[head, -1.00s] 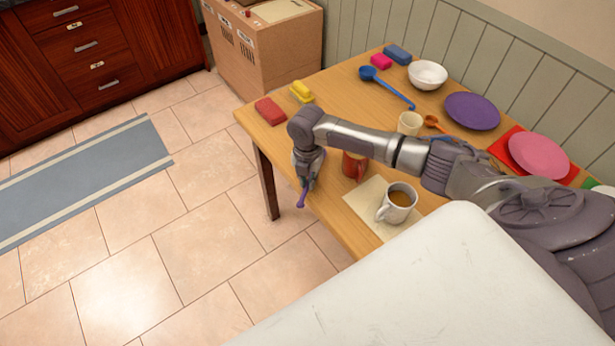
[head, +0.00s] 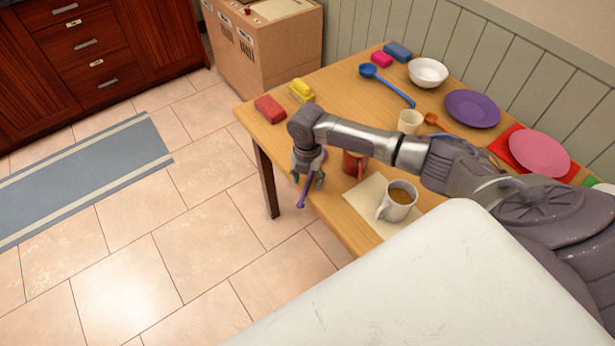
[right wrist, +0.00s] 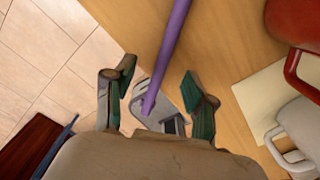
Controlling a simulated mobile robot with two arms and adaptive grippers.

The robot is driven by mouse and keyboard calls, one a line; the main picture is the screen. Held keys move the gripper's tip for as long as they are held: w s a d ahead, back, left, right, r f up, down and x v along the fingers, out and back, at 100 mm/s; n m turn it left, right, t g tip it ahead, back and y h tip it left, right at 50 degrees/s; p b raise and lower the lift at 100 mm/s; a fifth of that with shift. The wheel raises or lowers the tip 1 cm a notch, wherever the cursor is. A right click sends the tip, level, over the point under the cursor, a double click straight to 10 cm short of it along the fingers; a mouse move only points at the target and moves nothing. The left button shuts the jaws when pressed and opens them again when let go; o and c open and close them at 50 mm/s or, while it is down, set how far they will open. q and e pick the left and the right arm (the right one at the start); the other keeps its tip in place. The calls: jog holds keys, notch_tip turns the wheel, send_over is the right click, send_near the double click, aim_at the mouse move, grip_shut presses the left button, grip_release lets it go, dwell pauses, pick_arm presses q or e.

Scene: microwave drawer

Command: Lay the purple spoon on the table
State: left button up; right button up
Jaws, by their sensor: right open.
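The purple spoon (head: 302,193) is at the front left edge of the wooden table (head: 345,103), under my right gripper (head: 309,181). One end points toward the floor side. In the right wrist view its purple handle (right wrist: 172,45) runs from the top edge down between the fingers. My right gripper (right wrist: 160,88) is open, with a finger on each side of the spoon and a gap on both sides. The gripper hides part of the spoon, and I cannot tell how fully it rests on the table. My left gripper is not in view.
A red mug (head: 355,165) stands close right of the gripper. A white mug of coffee (head: 398,200) stands on a beige mat (head: 362,203). A red block (head: 270,109) and a yellow block (head: 301,90) lie at the left edge. A cream cup (head: 410,121) stands behind my arm.

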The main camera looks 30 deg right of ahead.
jog(key=o, duration=0.6)
